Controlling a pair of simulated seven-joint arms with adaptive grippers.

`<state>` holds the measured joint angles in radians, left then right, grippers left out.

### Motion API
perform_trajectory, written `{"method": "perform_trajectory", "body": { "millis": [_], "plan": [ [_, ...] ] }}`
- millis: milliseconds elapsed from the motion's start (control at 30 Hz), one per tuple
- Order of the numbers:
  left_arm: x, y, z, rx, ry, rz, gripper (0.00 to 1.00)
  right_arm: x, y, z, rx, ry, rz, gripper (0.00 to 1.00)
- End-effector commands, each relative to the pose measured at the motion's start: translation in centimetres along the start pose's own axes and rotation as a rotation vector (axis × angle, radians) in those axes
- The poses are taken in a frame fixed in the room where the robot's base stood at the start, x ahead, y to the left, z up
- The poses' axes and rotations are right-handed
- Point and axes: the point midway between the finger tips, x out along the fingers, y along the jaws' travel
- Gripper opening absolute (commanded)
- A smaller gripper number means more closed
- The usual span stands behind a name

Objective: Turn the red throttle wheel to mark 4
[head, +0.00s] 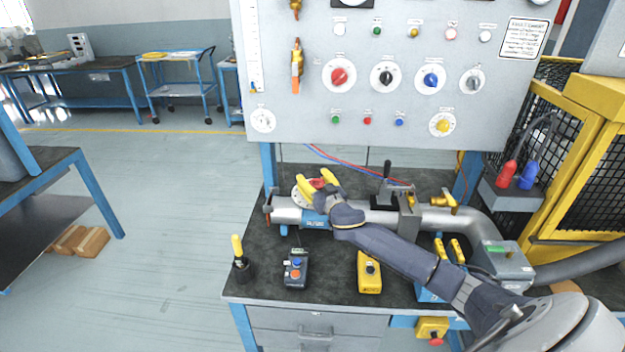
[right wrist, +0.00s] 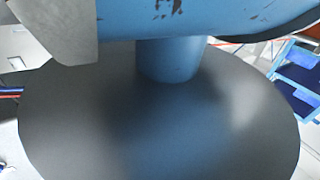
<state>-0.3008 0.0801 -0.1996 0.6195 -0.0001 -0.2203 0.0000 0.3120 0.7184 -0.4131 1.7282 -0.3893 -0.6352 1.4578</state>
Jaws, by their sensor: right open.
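The red throttle wheel (head: 316,184) sits at the left end of the grey pipe assembly on the bench, over a pale round dial plate (head: 298,195). Only a little red shows, and the dial's marks and the wheel's pointer cannot be read. My right gripper (head: 318,183) is over the wheel, its yellow-tipped fingers apart on either side of the red; contact cannot be told. The right wrist view shows a large dark disc (right wrist: 90,120) and a blue post (right wrist: 168,60) close up; the wheel cannot be made out there. My left gripper is not in view.
A black lever (head: 387,172) stands on the pipe right of the wheel. A control panel (head: 300,120) rises behind. A yellow-handled tool (head: 238,247), a dark button box (head: 296,268) and a yellow box (head: 369,272) occupy the bench front. A yellow cage (head: 575,150) stands right.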

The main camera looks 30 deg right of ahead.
Motion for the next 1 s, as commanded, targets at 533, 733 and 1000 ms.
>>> {"method": "perform_trajectory", "body": {
  "millis": [533, 733, 1000],
  "plan": [
    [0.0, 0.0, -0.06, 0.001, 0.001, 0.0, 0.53, 0.3, -0.03, -0.03, 0.0, 0.0, -0.001, 0.45],
    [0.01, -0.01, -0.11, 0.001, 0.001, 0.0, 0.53, 0.29, -0.03, -0.03, 0.0, 0.0, -0.001, 0.22],
    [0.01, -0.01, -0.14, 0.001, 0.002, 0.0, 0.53, 0.28, -0.02, 0.0, 0.0, 0.0, -0.001, 0.0]
  ]
}}
